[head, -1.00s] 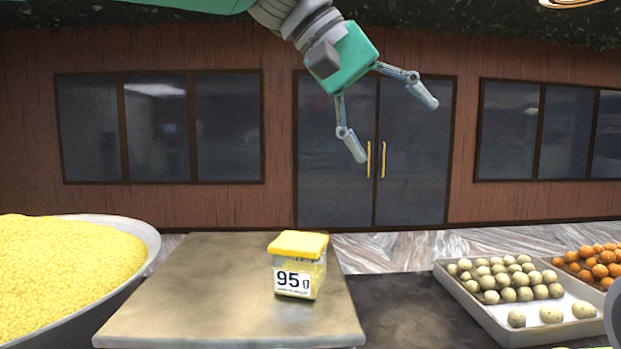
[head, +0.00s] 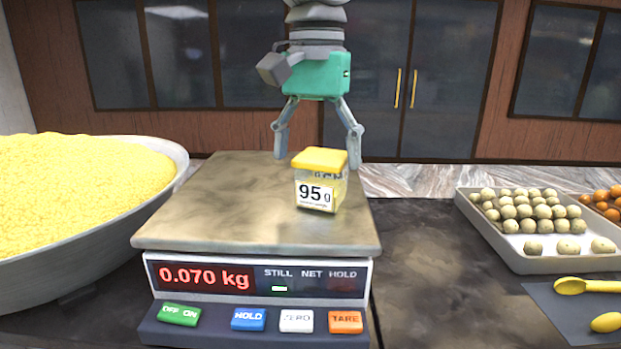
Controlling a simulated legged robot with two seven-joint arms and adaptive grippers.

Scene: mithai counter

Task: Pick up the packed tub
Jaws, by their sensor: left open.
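The packed tub (head: 322,181) is a small clear tub with a yellow lid and a white label reading 95 g. It stands upright on the metal pan of the scale (head: 215,220), right of the pan's middle. The scale's display reads 0.070 kg. My left gripper (head: 319,156) points down with its fingers spread. Its fingertips are near the tub's lid height in the picture, one to each side and seemingly behind the tub. It holds nothing. My right gripper is not in view.
A large bowl of yellow crumbs (head: 75,195) stands left of the scale. A white tray (head: 535,262) of pale balls is at the right, with orange balls (head: 606,200) beyond. A yellow spoon (head: 585,287) lies on a dark mat at lower right. The counter between scale and tray is clear.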

